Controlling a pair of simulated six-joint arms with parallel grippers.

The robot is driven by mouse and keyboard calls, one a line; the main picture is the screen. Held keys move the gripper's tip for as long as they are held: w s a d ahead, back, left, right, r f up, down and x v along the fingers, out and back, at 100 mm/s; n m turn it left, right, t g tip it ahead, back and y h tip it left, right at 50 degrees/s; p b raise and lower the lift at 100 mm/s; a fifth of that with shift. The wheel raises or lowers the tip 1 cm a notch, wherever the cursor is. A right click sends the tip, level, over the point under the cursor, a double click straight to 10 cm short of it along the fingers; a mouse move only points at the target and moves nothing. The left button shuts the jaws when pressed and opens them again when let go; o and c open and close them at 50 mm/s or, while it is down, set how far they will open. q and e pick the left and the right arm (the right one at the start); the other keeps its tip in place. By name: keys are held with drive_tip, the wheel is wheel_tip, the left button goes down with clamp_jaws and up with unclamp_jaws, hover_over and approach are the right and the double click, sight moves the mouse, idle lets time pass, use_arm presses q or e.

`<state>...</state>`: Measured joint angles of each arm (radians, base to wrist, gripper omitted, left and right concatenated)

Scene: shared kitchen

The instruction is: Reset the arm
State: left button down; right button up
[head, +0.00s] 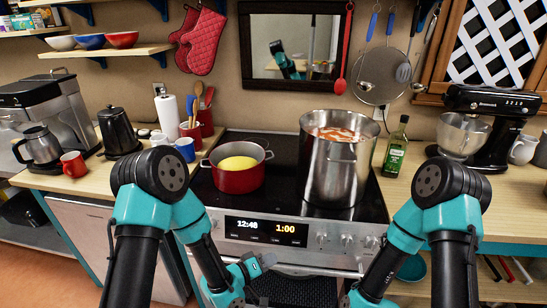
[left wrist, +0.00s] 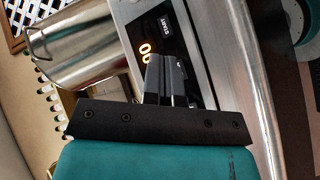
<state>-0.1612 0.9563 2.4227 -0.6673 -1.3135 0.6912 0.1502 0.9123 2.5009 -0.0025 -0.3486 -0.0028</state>
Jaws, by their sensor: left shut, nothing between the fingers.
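My left gripper (head: 264,262) is low in front of the stove's front panel in the head view. In the left wrist view its two dark fingers (left wrist: 164,66) are together, with nothing between them. My right arm (head: 405,235) comes in from the right and bends down towards the bottom edge of the head view. Its gripper does not show.
The stove (head: 285,180) holds a red pot (head: 237,181) with yellow contents and a tall steel pot (head: 338,165) with reddish contents. An olive oil bottle (head: 396,147) stands right of it. A red mug (head: 74,164) and black kettle (head: 118,132) stand on the left counter.

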use_arm(q)
drive_tip(key=s+a+f+g+y, duration=0.3)
drive_tip(key=s+a+f+y, duration=0.15)
drive_tip(key=a+f, duration=0.35)
drive_tip(key=s+a+f+g+y, duration=0.2)
drive_tip(key=s+a+f+y, duration=0.3)
drive_tip(key=a, duration=0.5)
drive_tip(key=s+a+f+g, duration=0.2)
drive_tip(key=s+a+g, duration=0.1)
drive_tip(key=s, duration=0.4)
drive_tip(key=shift+s+a+f+g, duration=0.25)
drive_tip(key=shift+s+a+g, duration=0.05)
drive_tip(key=shift+s+g, duration=0.1)
use_arm(e)
drive_tip(key=shift+c, duration=0.3)
clamp_jaws()
drive_tip(key=shift+w, duration=0.1)
